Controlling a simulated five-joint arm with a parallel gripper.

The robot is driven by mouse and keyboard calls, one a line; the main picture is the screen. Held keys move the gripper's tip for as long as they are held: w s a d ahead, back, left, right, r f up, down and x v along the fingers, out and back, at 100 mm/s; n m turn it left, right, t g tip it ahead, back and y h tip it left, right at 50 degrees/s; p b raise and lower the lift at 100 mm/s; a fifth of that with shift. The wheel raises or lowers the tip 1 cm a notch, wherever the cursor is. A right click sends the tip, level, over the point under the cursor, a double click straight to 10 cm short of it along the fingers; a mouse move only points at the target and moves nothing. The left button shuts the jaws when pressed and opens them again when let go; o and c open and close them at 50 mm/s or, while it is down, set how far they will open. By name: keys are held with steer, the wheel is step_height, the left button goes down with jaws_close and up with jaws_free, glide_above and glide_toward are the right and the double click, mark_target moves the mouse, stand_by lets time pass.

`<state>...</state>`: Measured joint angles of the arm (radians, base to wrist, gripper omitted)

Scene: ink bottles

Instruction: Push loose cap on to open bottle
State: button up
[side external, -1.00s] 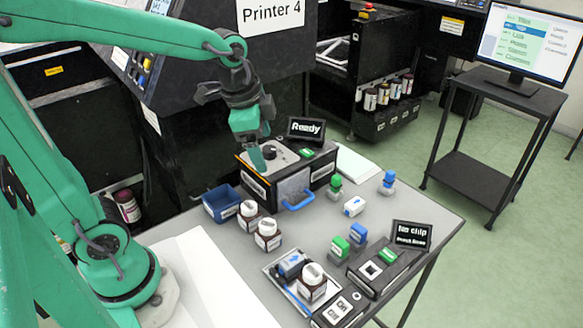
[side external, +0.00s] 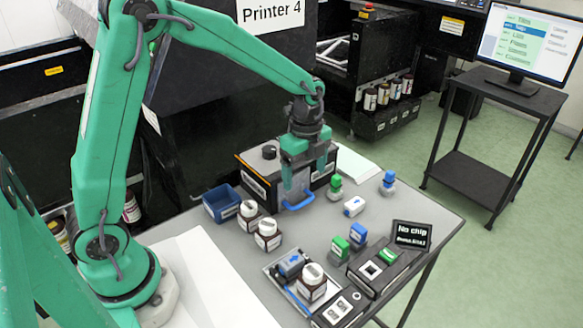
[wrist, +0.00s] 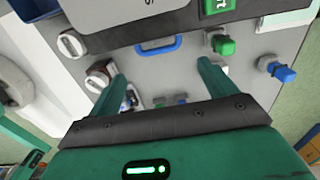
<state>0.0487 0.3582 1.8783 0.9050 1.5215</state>
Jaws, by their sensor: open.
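Three dark bottles with white tops stand on the grey table: one (side external: 248,211) and another (side external: 267,234) by the blue bin, and a third (side external: 312,280) on the front tray. I cannot tell which is open, or pick out a loose cap for certain. Two bottles also show at the left of the wrist view, one (wrist: 72,45) above the other (wrist: 100,76). My gripper (side external: 303,180) is open above the table at the front of the black box, apart from the bottles. In the wrist view my gripper (wrist: 162,70) shows nothing between its fingertips but the table and small items below.
The black box (side external: 258,186) has a blue handle (side external: 298,202). Small green (side external: 335,188) and blue (side external: 388,182) pieces stand to its right. A blue bin (side external: 221,205) is at the left. A "No chip" sign (side external: 412,235) stands at front right.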

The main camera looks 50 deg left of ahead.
mark_target(304, 195)
steer(key=shift+f, duration=0.15)
steer(key=shift+f, duration=3.8)
steer(key=c, duration=1.1)
steer(key=d, duration=1)
steer(key=shift+w+r, duration=0.1)
steer(key=shift+w, duration=0.05)
steer(key=o, duration=1.1)
steer(key=shift+c, duration=0.2)
steer(key=shift+o, duration=0.2)
